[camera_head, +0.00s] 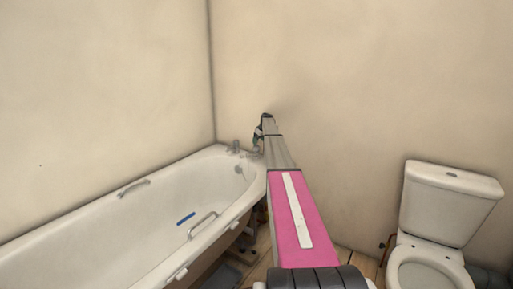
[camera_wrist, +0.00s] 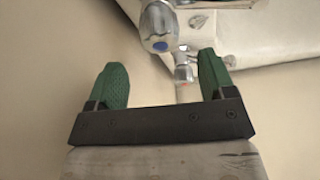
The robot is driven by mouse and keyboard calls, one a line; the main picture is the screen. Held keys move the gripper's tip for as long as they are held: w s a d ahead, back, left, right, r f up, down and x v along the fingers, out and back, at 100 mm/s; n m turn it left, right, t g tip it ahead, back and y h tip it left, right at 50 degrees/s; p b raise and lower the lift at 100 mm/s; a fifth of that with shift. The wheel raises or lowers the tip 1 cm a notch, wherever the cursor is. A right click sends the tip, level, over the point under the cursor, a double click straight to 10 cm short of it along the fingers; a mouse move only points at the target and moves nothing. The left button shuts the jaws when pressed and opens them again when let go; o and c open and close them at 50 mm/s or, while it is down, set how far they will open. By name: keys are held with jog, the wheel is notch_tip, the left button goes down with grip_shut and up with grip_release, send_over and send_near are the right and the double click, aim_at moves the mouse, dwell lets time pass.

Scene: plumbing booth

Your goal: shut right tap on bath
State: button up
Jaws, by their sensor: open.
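The white bath (camera_head: 110,225) runs along the left wall in the head view. A small chrome tap (camera_head: 235,147) stands on its far rim, close to my gripper (camera_head: 258,135), which is small and seen edge-on there. In the wrist view my gripper (camera_wrist: 163,75) is open, with two green fingers apart and nothing between them. A second chrome fitting (camera_wrist: 184,70) with an orange-red mark lies near the right finger. I cannot tell for certain which is the right tap.
A white toilet (camera_head: 445,210) stands at the right. Bare walls meet in the corner behind the bath. A grab handle (camera_head: 203,224) is on the bath's near rim, and a blue strip (camera_head: 186,218) lies inside. Wooden floor shows between the bath and toilet.

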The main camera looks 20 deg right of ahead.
aim_at(257, 145)
jog(key=x, duration=0.6)
jog(key=shift+w, duration=0.1)
jog(key=c, duration=0.9)
